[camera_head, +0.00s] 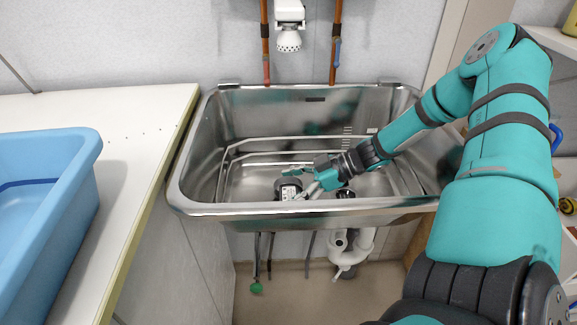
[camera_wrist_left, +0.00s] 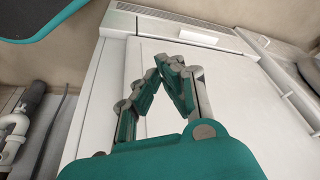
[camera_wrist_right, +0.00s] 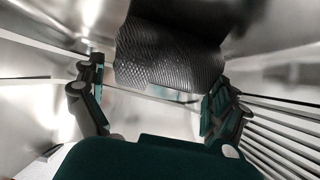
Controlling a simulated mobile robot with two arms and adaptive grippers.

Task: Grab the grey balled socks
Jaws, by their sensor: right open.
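The grey balled socks (camera_head: 288,186) appear as a small dark bundle with a pale patch on top, low inside the metal basin. In the right wrist view a dark grey, ribbed bundle (camera_wrist_right: 170,58) hangs large ahead of the fingers. My right gripper (camera_head: 300,184) is inside the basin, right beside the bundle, partly covering it. In its wrist view the right gripper (camera_wrist_right: 158,78) is open, with a finger on each side of the bundle; I cannot tell whether they touch it. My left gripper (camera_wrist_left: 157,70) is empty, its fingertips together, in front of a white cabinet.
The steel basin (camera_head: 300,210) has high walls and a wire rack (camera_head: 270,140) inside. A blue tub (camera_head: 70,185) stands on the white counter (camera_head: 125,160) at left. Shelves are at right.

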